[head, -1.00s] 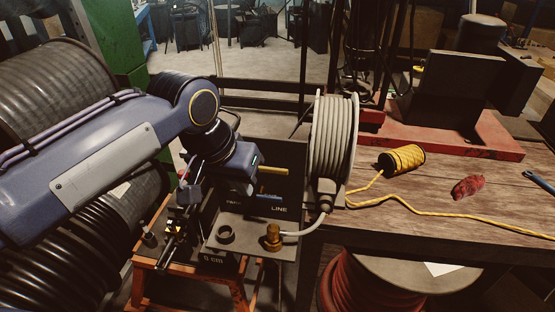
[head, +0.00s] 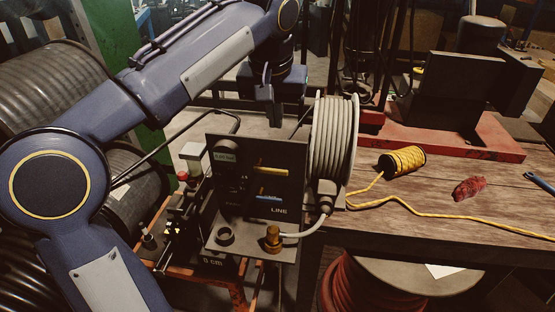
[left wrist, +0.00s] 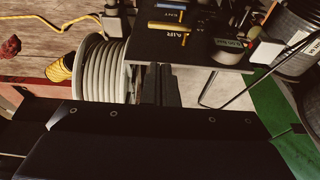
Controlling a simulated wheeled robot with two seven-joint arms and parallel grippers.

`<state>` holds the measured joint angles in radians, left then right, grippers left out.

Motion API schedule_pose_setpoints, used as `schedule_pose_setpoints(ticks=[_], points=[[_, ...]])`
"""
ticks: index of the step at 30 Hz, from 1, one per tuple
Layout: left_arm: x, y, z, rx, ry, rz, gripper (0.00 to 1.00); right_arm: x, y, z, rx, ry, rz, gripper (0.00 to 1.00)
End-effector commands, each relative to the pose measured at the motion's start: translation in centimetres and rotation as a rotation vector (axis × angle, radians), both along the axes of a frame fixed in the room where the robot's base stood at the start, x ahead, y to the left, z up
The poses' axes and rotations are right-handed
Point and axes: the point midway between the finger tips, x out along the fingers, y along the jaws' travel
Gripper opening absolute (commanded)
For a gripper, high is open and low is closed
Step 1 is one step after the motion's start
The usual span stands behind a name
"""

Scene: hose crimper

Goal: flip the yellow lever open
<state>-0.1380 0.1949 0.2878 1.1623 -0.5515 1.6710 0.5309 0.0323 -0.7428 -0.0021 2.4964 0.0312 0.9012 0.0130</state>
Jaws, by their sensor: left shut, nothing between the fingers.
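The yellow lever (head: 273,171) is on the upper part of a dark upright panel (head: 238,203) and lies nearly level. It also shows in the left wrist view (left wrist: 167,26), beside lettering that reads AIR. A blue lever (head: 268,197) lies below it, above the word LINE. My left gripper (head: 264,115) points down near the panel's top edge, above the yellow lever and apart from it. Its fingers are together and empty, and they show in the left wrist view (left wrist: 159,92) beside the panel's edge. My right gripper is out of view.
A grey hose reel (head: 334,140) stands just right of the panel. A brass fitting (head: 272,239) and thin hose sit in front. A yellow cord spool (head: 402,160) and red rag (head: 468,188) lie on the wooden bench (head: 430,215). Large black hose coils (head: 45,85) stand left.

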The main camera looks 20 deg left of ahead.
Motion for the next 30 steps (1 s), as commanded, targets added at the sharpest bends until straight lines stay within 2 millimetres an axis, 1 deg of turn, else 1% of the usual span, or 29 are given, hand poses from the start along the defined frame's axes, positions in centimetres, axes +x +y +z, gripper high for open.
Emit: schedule_pose_setpoints(ticks=[6, 12, 15, 18, 24, 30], points=[[1.0, 0.4, -4.2, 0.000, 0.004, 0.002, 0.00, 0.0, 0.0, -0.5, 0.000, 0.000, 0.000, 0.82], [2.2, 0.7, -8.1, 0.000, 0.003, 0.001, 0.00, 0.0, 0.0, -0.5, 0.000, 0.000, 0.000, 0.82], [2.4, 0.7, -9.9, 0.000, 0.004, 0.000, 0.00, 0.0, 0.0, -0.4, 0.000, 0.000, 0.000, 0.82], [2.4, 0.7, -11.2, 0.000, 0.002, 0.001, 0.00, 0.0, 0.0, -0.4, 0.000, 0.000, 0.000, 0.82], [2.4, 0.7, -12.5, 0.000, 0.000, 0.000, 0.00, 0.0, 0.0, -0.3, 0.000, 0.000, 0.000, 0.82], [2.4, 0.7, -12.7, -0.001, -0.001, 0.001, 0.00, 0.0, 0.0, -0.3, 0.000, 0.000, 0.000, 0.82]])
